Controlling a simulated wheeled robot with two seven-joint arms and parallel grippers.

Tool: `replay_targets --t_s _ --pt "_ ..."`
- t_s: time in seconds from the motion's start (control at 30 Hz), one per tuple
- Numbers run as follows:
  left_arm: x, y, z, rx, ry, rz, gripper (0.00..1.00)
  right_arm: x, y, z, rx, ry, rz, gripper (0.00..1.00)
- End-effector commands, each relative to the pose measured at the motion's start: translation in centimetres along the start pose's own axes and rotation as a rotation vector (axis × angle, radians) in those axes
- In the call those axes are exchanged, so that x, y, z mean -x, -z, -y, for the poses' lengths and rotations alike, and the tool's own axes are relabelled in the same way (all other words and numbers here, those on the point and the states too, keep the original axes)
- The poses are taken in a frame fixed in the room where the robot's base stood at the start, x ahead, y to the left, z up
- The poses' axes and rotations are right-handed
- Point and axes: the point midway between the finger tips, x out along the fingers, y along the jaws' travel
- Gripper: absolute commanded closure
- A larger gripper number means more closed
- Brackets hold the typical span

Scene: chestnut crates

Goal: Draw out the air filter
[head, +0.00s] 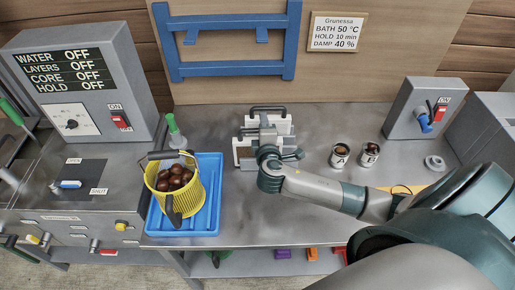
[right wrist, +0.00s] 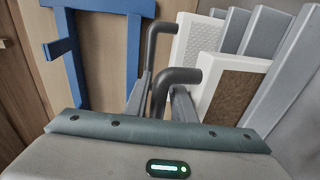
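Two white-framed panels with dark handles stand upright in a rack at the middle of the bench. The near one (right wrist: 232,88) has a brown mesh face in the right wrist view, and the far one (right wrist: 196,42) has a pale face. I cannot tell which is the air filter. In the head view the near panel (head: 243,152) is partly hidden by my right gripper (head: 267,127). In the right wrist view my right gripper (right wrist: 162,98) has its fingers apart, with the near panel's dark handle (right wrist: 184,76) at or between them. My left gripper is out of view.
A blue tray (head: 211,212) holds a yellow basket (head: 190,199) of chestnuts left of the rack. Two small cups (head: 340,155) stand to the right. A blue frame (head: 228,69) hangs on the back wall. A control box (head: 420,110) stands at the back right.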

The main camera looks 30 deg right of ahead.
Motion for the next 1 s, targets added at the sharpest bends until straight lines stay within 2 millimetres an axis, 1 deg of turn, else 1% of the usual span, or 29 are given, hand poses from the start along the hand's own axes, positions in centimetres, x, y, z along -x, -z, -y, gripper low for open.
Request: replay_targets --t_s 0.37,0.4,0.47,0.5,0.83,1.0 --pt "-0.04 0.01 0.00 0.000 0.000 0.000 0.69 0.02 0.01 0.01 0.000 0.000 0.000 0.77" --pt "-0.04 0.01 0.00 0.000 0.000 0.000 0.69 0.02 0.01 0.00 0.000 0.000 0.000 0.82" --pt "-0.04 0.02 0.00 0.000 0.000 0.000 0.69 0.03 0.01 0.00 0.000 0.000 0.000 0.96" --pt "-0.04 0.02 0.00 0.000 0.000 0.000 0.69 0.03 0.01 0.01 0.000 0.000 0.000 1.00" --pt "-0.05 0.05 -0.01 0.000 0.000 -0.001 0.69 0.04 0.02 -0.05 0.000 -0.001 0.000 1.00" --pt "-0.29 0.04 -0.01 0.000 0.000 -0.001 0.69 0.14 0.04 -0.86 -0.001 -0.003 0.000 1.00"
